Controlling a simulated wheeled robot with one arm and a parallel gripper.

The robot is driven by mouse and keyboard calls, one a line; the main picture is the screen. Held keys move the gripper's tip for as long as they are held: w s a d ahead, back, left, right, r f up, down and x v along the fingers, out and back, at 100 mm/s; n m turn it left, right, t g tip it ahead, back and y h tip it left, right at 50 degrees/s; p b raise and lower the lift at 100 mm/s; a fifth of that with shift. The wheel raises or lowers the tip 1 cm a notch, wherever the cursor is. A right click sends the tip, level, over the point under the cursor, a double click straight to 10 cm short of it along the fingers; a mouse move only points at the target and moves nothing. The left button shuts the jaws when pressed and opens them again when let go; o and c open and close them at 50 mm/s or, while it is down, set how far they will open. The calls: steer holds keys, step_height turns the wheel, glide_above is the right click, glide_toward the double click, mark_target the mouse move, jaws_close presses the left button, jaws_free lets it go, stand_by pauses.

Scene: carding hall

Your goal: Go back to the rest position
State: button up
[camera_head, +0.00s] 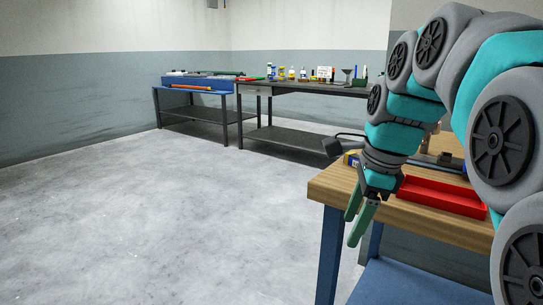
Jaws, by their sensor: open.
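My gripper (362,219) hangs from my teal and grey arm on the right side of the view. Its two green fingers point down and stand apart, with nothing between them. In the picture it is in front of the left front corner of a wooden-topped workbench (425,217). I cannot tell how far it is from the bench edge.
A red tray (440,196) lies on the near bench, partly behind my arm. A blue and yellow item (350,159) sits at its back left. A dark bench (315,88) with bottles and a blue bench (193,86) stand along the far wall. Open concrete floor (160,220) fills the left and middle.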

steer(key=s+f+n+g+h, duration=0.2)
steer(key=s+f+n+g, duration=0.1)
steer(key=s+f+n, duration=1.6)
steer(key=s+f, duration=0.3)
steer(key=s, duration=0.2)
steer(key=shift+s+d+f+n+g, duration=0.2)
steer(key=shift+f+n+g, duration=0.05)
steer(key=shift+n+g, duration=0.05)
